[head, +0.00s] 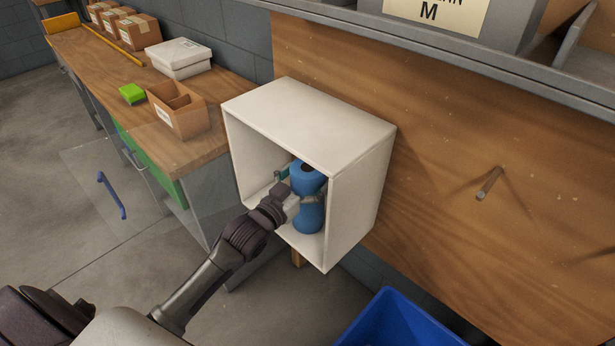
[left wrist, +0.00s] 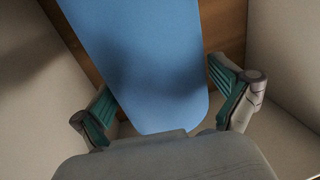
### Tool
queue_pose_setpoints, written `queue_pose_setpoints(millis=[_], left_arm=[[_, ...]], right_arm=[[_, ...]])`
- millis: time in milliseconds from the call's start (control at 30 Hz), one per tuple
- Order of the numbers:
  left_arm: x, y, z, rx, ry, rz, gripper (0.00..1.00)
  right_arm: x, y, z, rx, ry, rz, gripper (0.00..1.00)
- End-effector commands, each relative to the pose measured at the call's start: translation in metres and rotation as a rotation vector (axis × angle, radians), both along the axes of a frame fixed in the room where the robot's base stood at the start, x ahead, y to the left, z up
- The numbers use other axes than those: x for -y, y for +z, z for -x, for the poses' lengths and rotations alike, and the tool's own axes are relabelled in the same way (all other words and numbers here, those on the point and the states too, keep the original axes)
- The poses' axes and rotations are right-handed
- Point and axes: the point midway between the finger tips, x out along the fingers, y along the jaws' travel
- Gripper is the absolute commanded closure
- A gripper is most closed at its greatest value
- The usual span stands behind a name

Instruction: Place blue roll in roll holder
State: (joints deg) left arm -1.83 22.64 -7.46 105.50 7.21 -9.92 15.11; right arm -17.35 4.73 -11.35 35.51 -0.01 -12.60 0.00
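The blue roll (head: 308,217) stands upright inside an open white box (head: 310,115) fixed to the wooden wall panel. A dark hole shows in its top end. My left gripper (head: 298,187) reaches into the box with a finger on either side of the roll. In the left wrist view the blue roll (left wrist: 145,60) fills the middle between the teal finger pads. The fingers are spread, with their tips close to its sides; whether they touch is unclear. A short peg (head: 489,183) sticks out of the panel at right. My right gripper is not seen.
A blue bin (head: 400,322) stands on the floor below the panel. A wooden bench (head: 190,150) at left carries cartons, a white box and a green block (head: 132,93). A shelf runs along the top right. The panel around the peg is clear.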

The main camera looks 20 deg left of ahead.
Motion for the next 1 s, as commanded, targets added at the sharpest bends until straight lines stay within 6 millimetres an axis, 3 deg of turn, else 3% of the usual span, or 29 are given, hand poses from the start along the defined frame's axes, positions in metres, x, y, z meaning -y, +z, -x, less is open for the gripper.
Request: queue_pose_setpoints(millis=[367,800,1000], left_arm=[[-0.001,0.002,0.006,-0.002,0.000,0.000,0.00],[-0.016,0.002,0.092,-0.003,0.000,-0.001,0.00],[-0.021,0.003,0.114,-0.001,0.001,0.000,0.00]], right_arm=[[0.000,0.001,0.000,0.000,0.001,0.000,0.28],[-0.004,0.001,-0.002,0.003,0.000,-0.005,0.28],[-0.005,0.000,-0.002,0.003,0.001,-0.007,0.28]])
